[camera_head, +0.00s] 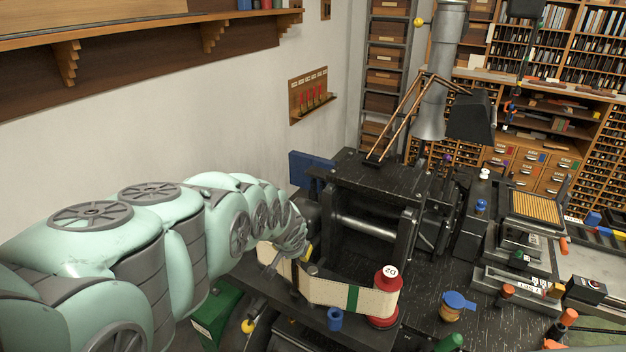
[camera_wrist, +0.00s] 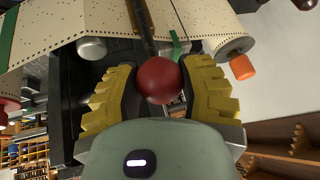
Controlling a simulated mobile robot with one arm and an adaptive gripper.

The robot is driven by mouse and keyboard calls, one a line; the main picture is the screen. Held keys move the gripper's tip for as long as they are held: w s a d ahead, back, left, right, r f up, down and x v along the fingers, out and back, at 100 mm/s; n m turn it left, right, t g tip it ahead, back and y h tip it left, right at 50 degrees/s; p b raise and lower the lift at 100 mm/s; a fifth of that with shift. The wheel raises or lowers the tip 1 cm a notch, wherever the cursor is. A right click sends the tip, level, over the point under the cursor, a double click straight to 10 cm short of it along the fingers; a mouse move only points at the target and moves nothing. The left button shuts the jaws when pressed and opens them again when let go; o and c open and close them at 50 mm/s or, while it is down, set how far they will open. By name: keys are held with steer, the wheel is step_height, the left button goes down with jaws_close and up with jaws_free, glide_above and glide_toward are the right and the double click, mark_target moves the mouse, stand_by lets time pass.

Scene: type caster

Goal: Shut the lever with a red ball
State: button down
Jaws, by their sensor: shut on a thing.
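The red ball (camera_wrist: 158,84) sits on the end of a dark lever rod (camera_wrist: 143,28), which runs up and away from it in the wrist view. My gripper (camera_wrist: 162,72) has its yellow ribbed fingers on either side of the ball and is shut on it. In the head view my gripper (camera_head: 301,255) is at the left side of the black machine (camera_head: 375,190), by the punched paper band. The red ball is hidden by my gripper there, and the lever cannot be made out clearly.
A cream punched paper band (camera_head: 325,293) with a green stripe runs to a red spool (camera_head: 387,285) close to my gripper. A blue cup (camera_head: 335,319) stands below the band. A yellow ball knob (camera_head: 248,326) is lower left. A white wall is behind my arm.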

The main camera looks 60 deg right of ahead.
steer(key=shift+d, duration=0.3)
stand_by(0.4)
steer(key=c, duration=0.8)
jaws_free()
steer(key=shift+d+r, duration=0.1)
steer(key=o, duration=0.3)
steer(key=shift+o, duration=0.2)
steer(key=shift+w+r, duration=0.1)
steer(key=shift+r, duration=1.1)
step_height(320, 180, up, 5)
steer(key=shift+r, duration=1.2)
